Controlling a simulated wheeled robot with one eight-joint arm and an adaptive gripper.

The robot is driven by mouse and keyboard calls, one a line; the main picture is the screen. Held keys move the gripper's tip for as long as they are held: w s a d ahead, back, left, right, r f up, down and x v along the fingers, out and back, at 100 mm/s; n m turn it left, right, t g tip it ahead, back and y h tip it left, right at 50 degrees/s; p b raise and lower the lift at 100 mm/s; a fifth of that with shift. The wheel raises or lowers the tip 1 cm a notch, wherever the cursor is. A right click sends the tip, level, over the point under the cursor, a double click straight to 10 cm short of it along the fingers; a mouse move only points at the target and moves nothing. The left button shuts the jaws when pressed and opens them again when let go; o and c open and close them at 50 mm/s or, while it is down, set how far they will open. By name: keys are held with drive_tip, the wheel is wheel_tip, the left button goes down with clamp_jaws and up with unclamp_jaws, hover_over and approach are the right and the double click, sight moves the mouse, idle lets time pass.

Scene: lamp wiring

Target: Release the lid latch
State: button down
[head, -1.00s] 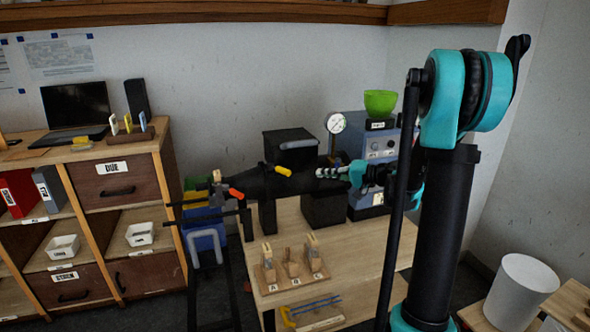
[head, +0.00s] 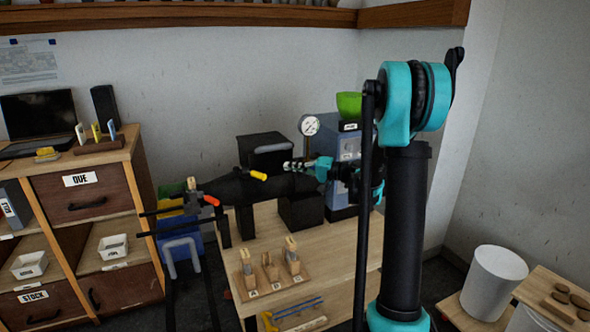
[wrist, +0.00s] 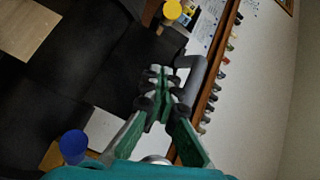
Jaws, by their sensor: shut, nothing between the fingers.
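A black box (head: 264,145) with a grey bar handle (head: 271,149) stands at the back of the wooden table. I cannot tell which part is the lid latch. My gripper (head: 287,165) is at the right of the box, pointing left, near the yellow tip; contact cannot be told. In the wrist view its fingers (wrist: 158,84) are shut and empty, with a grey curved bar (wrist: 190,75) close beside them.
A round gauge (head: 309,125) and a blue-grey unit (head: 346,150) with a green bowl (head: 349,104) stand close behind my arm. Wooden holders (head: 269,268) sit at the table front. A drawer cabinet (head: 98,203) is left; a white bin (head: 494,283) is right.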

sight(255, 174)
drive_tip(key=a+f, duration=0.1)
drive_tip(key=a, duration=0.6)
drive_tip(key=shift+s+a+f, duration=0.15)
drive_tip(key=shift+a+f, duration=0.15)
drive_tip(key=shift+f, duration=0.05)
